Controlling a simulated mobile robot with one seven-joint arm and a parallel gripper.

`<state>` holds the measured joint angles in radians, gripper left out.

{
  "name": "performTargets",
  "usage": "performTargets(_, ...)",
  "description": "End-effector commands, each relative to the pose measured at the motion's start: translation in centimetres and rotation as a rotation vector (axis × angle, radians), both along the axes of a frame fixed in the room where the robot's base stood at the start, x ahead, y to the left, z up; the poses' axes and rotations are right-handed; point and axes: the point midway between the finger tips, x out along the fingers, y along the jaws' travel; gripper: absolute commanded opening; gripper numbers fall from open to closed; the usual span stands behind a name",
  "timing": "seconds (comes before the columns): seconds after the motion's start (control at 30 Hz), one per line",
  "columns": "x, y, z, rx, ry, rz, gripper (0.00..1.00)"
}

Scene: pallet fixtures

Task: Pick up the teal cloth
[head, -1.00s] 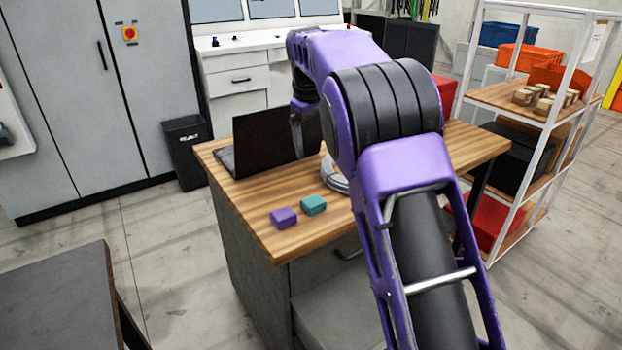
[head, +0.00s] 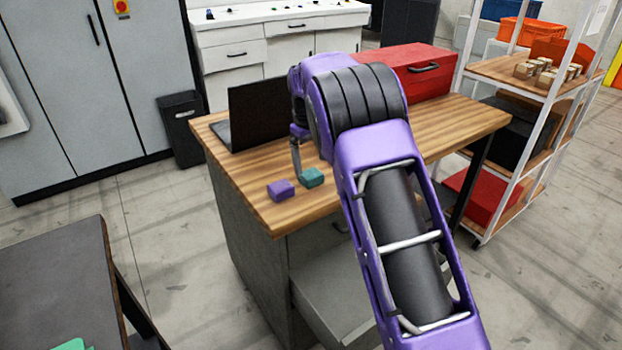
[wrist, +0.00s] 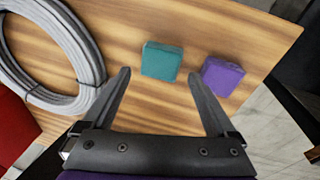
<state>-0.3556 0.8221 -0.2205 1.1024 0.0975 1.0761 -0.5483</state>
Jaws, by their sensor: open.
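The teal cloth (head: 312,177) is a small folded block lying on the wooden desk (head: 240,190). In the wrist view the teal cloth (wrist: 161,61) lies ahead of the fingertips, roughly between their lines. A purple folded cloth (head: 281,190) lies close beside it on the left; in the wrist view the purple one (wrist: 222,76) is to its right, ahead of the right finger. My gripper (wrist: 159,78) is open and empty above the desk. In the head view my gripper is partly hidden by my arm, near the teal cloth.
A coiled grey cable (wrist: 60,75) lies beside the left finger. A black laptop (head: 258,112) and a red toolbox (head: 415,75) stand on the desk. The desk's edge (wrist: 285,45) runs just beyond the purple cloth. A drawer (head: 345,290) stands open below.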

Motion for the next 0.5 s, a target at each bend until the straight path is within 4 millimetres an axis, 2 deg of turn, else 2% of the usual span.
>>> performTargets(0.3, 0.5, -0.1, -4.4, 0.000, 0.002, -0.001, 0.92)
performTargets(0.5, 0.5, -0.1, -4.6, 0.000, 0.000, 0.000, 0.92)
